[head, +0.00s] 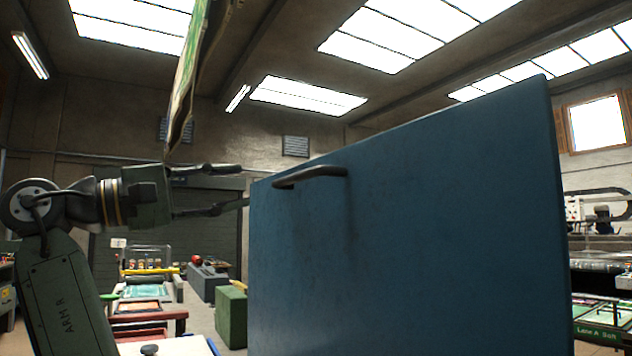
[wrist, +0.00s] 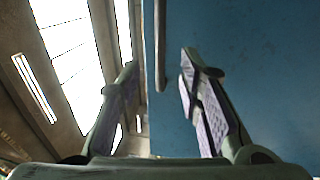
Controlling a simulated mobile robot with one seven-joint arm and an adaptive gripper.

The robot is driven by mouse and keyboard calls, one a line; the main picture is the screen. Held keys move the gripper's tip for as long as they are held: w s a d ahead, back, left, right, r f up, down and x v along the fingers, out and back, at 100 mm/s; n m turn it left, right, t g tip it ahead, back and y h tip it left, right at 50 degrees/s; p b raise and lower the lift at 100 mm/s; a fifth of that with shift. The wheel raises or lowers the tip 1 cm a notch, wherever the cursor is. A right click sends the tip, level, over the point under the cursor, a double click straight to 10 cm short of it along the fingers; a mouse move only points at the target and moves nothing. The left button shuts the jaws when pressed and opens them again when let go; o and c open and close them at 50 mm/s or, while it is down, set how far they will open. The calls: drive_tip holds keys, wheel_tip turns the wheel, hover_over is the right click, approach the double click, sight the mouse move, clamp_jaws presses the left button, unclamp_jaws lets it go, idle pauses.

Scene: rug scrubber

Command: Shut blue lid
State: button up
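The blue lid (head: 430,230) stands raised, close to upright, and fills the right half of the head view. A dark bar handle (head: 312,176) sits near its upper left edge. My gripper (head: 242,187) is at the left of the lid, fingers spread and pointing at its left edge. In the wrist view my gripper (wrist: 158,78) is open, with the handle (wrist: 160,45) and the lid's edge seen between and beyond the fingers. The lid's blue face (wrist: 255,60) lies behind the right finger. Nothing is held. I cannot tell whether a finger touches the lid.
A green hanging sheet (head: 186,80) comes down above my gripper. A green box (head: 231,316) and a dark grey case (head: 207,283) stand on the floor behind. Benches with coloured trays (head: 145,292) are at lower left. A green-framed table (head: 600,325) is at the right.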

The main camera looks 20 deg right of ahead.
sight(289, 179)
drive_tip(key=p+x, duration=0.2)
drive_tip(key=x, duration=0.8)
drive_tip(key=shift+s+r+p, duration=0.1)
drive_tip(key=shift+p, duration=0.3)
drive_tip(key=shift+d, duration=0.7)
drive_tip(key=shift+c, duration=0.3)
clamp_jaws()
